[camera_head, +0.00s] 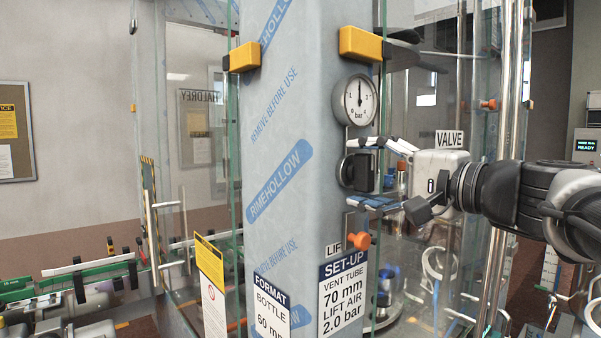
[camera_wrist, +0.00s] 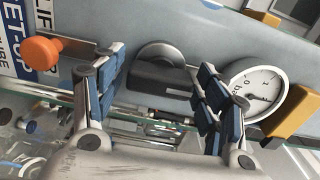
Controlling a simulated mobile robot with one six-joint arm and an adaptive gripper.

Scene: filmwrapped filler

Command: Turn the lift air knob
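A black knob with a raised bar grip (camera_head: 363,172) sits on the film-covered column, below a round bar gauge (camera_head: 360,99) whose needle points about straight up. The knob also shows in the wrist view (camera_wrist: 165,78), its bar lying roughly along the line between my fingers. My gripper (camera_head: 372,174) is open, one finger above the knob and one below; the wrist view shows gaps between both fingers and the knob. An orange knob (camera_head: 362,242) sits lower, beside a partly hidden label starting "LIF" (camera_head: 333,248). Which knob that label names is unclear.
A set-up card (camera_head: 343,297) reads lift air 2.0 bar. Yellow brackets (camera_head: 361,44) stick out above the gauge. Glass panels flank the column. A "VALVE" sign (camera_head: 450,138) shows behind my gripper. A format card (camera_head: 272,312) is lower left.

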